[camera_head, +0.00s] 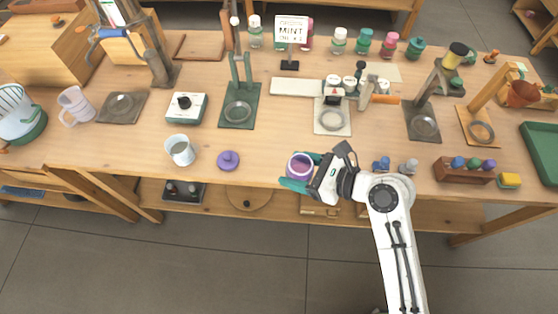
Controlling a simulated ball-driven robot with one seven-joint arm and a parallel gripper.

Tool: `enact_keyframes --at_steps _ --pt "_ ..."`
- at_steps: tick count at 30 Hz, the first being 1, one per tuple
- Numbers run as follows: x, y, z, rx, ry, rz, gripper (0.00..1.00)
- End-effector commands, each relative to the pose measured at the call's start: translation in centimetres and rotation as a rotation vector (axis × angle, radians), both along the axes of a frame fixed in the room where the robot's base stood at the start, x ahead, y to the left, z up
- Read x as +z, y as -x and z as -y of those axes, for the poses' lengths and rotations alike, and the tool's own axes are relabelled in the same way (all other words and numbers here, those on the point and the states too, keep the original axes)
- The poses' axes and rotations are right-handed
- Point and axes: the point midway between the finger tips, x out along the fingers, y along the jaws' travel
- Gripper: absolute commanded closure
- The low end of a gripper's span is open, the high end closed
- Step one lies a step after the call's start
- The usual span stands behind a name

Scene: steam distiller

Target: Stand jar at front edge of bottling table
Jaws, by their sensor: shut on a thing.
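The jar looks upright. Its base is hidden by the lower finger, so I cannot tell whether it touches the tabletop. My white arm reaches in from the lower right.
Small blue (381,164) and grey (408,166) stoppers stand right of my gripper. A wooden rack (464,171) holds coloured bottles. Stands fill the middle.

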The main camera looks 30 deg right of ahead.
Motion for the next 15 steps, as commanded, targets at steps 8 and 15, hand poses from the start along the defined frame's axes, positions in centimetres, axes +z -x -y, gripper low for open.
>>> enact_keyframes --at_steps 8,15 --pt "-2.4 -5.9 -0.4 0.003 0.001 0.001 0.77" --pt "-6.1 -10.3 -0.7 0.001 0.002 -0.002 0.77"
